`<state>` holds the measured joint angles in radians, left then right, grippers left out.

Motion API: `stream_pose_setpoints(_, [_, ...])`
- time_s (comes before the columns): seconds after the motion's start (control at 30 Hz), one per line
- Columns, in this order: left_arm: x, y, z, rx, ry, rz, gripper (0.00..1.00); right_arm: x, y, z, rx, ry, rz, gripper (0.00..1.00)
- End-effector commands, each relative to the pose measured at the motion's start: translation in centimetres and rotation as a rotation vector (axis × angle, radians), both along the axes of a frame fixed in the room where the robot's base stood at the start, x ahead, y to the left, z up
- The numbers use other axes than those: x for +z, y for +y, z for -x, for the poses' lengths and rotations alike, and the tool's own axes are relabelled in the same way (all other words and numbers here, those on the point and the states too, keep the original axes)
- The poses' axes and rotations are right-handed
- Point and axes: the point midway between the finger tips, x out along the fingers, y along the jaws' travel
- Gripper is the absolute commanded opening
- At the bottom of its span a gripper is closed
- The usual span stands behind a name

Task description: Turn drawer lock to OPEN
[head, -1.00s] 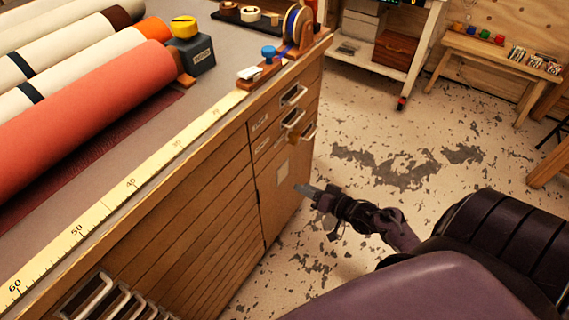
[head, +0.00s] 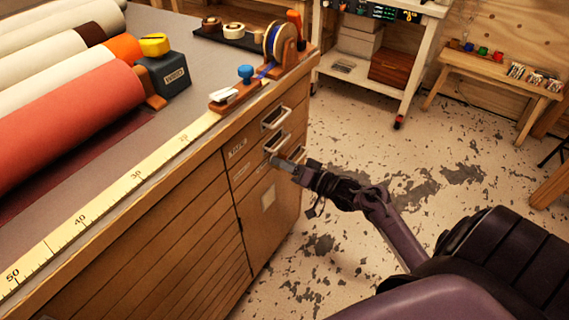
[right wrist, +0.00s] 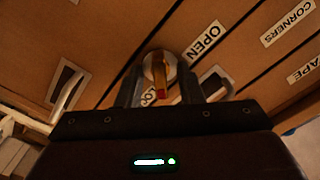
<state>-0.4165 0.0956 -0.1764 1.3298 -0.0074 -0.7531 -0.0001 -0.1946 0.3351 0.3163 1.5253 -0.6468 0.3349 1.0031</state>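The drawer lock shows in the right wrist view as a round metal plate with a brass knob (right wrist: 159,70). The knob's red tip points down in the picture, beside a partly hidden label reading "LO…" (right wrist: 149,95). The white OPEN label (right wrist: 205,40) is up and right of the knob. My right gripper (right wrist: 158,90) is open, its two fingers on either side of the knob with gaps showing. In the head view my right gripper (head: 276,161) is at the cabinet's drawer front and hides the lock. My left gripper is not in view.
Drawer handles (head: 275,118) stick out above and beside the right gripper. The CORNERS label (right wrist: 288,22) is on another drawer.

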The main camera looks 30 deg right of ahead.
Motion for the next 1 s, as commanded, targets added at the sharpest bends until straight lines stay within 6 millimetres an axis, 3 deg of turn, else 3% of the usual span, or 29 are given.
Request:
stream_pose_setpoints(0.13, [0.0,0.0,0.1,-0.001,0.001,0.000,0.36,0.0,0.0,0.0,0.000,0.000,0.000,0.31])
stream_pose_setpoints(0.37, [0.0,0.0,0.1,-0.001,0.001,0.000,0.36,0.0,0.0,0.0,-0.001,0.001,0.000,0.01])
stream_pose_setpoints(0.67, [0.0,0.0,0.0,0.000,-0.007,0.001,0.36,0.0,0.0,0.0,0.000,-0.010,0.027,0.00])
stream_pose_setpoints(1.0, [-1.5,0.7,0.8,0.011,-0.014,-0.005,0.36,0.0,0.0,0.0,0.002,-0.087,0.218,0.00])
